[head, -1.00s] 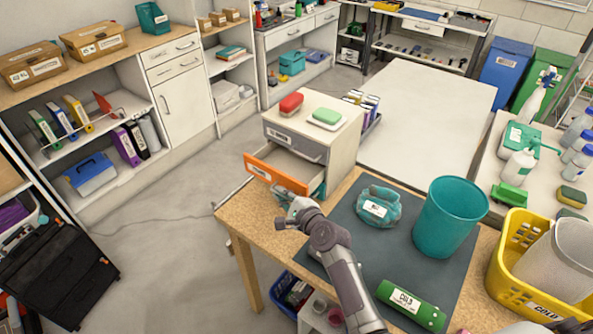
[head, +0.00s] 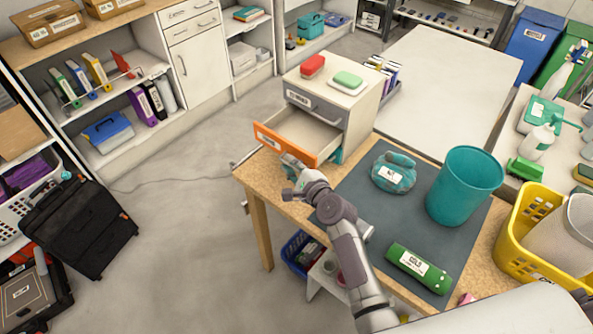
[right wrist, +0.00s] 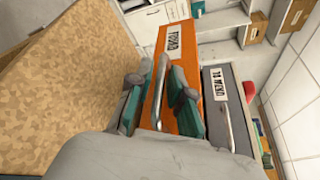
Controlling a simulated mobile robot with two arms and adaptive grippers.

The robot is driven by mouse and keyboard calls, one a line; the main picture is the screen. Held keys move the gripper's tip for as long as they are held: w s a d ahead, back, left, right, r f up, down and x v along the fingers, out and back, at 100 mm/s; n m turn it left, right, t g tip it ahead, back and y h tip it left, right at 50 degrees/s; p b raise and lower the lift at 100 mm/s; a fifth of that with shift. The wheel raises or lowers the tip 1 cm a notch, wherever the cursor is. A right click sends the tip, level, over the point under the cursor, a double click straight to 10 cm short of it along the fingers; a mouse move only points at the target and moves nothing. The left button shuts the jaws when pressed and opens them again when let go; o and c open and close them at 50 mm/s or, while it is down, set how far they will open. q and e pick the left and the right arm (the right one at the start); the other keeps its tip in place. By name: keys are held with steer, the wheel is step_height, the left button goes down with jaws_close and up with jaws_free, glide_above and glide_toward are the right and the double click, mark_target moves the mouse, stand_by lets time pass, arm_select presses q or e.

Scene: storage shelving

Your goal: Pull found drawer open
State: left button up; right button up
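The found drawer has an orange front (head: 284,144) with a white label and stands out of a small beige cabinet (head: 357,104) on the wooden table. Its pale inside shows empty in the head view. In the right wrist view the orange front (right wrist: 181,50) fills the middle, with its metal bar handle (right wrist: 160,85) running between the teal finger pads. My right gripper (right wrist: 162,92) is closed around this handle; in the head view the right gripper (head: 294,172) is at the outer face of the front, its fingertips partly hidden. My left gripper is not in view.
A closed grey drawer (head: 314,108) is above the orange one. Red (head: 312,65) and green (head: 348,82) items lie on the cabinet. A dark mat (head: 352,200) holds a teal bundle (head: 393,173), a teal bin (head: 464,187) and a green case (head: 418,267).

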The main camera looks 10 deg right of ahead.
steer(key=v, duration=1.1)
steer(key=shift+s, duration=0.35)
